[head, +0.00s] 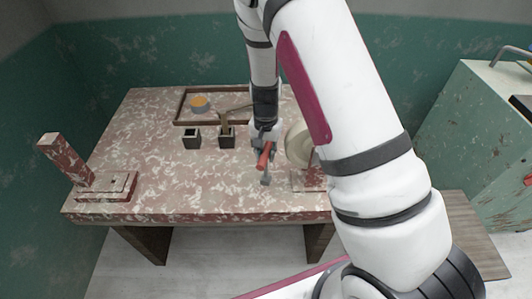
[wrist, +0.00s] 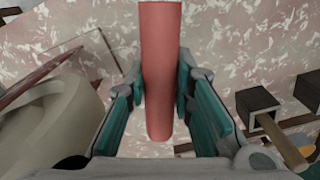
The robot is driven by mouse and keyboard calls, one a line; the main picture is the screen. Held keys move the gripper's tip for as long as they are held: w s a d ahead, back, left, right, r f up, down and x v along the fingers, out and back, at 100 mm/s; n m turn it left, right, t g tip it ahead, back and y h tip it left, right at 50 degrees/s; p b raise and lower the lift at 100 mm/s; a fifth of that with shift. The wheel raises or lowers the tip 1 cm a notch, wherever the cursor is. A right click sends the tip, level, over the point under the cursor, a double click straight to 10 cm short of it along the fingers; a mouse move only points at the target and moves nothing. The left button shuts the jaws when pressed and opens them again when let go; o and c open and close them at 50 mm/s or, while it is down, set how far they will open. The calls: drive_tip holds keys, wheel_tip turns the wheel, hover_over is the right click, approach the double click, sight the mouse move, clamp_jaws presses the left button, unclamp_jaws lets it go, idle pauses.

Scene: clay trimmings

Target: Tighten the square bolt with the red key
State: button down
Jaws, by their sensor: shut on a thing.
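The red key (head: 264,157) hangs from my gripper (head: 266,137) above the table, its grey end (head: 265,181) lowest in the head view. In the wrist view, its red handle (wrist: 160,65) lies between the teal finger pads of my gripper (wrist: 161,82), which is shut on it. I cannot pick out the square bolt for certain. A small dark spot (head: 113,181) shows on the stepped block at the table's left front, and a similar flat block (head: 306,181) is partly hidden behind my arm.
The mottled table (head: 150,160) has a leaning square post (head: 65,160) at left. Two dark square holders (head: 192,138) stand mid-table, one with a tool in it. A tray (head: 180,118) holding an orange-topped round thing lies behind. A cream round body (head: 298,146) is close beside my gripper.

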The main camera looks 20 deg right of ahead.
drive_tip(key=m, duration=0.3)
drive_tip(key=shift+m, duration=0.3)
drive_tip(key=m, duration=0.3)
drive_tip(key=shift+p, duration=0.3)
drive_tip(key=shift+m, duration=0.3)
drive_tip(key=m, duration=0.3)
drive_tip(key=shift+m, duration=0.3)
